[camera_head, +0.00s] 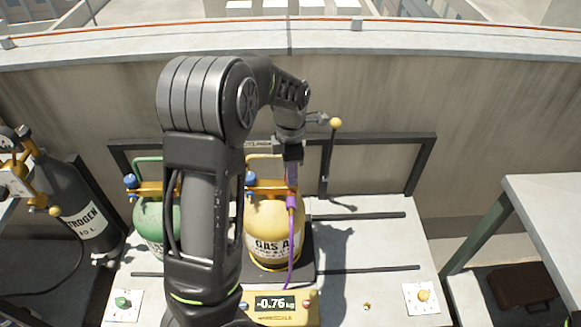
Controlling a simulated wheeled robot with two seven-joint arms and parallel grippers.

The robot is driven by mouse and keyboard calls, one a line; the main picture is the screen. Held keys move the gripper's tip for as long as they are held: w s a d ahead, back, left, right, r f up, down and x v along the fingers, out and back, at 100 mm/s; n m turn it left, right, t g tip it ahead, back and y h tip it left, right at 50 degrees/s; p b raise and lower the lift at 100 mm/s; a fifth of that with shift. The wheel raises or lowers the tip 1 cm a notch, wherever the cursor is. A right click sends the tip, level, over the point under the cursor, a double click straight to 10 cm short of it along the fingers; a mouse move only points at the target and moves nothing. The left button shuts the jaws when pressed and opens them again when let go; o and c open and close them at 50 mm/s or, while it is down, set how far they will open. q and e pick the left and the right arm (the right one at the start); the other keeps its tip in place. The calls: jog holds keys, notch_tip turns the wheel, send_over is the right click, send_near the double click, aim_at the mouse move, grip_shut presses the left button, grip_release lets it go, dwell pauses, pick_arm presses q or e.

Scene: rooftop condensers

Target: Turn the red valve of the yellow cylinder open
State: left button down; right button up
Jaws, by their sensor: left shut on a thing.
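The yellow cylinder (259,222), labelled GAS A, stands on a scale on the white bench. A brass fitting (268,187) on top has a blue knob (250,178) on its left. A purple hose (292,245) hangs from its right side. My left gripper (291,170) reaches down from above at the right of the fitting, shut where the right-hand valve sits. No red shows, as the jaws cover that spot; I take the held thing to be the red valve. My right gripper is not in view.
A green cylinder (146,219) stands left, partly behind my left arm. The scale display (274,303) reads -0.76 kg. A dark rod with a yellow ball (335,123) stands right of the gripper. A grey nitrogen cylinder (73,200) is far left.

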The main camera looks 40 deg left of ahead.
pick_arm(q)
jog(key=shift+n+p, duration=0.4)
jog(key=shift+n, duration=0.4)
jog(key=c, duration=1)
grip_release()
jog(key=shift+c, duration=0.2)
notch_tip(320, 180, up, 8)
jog(key=shift+f+b, duration=0.1)
jog(key=shift+b, duration=0.25)
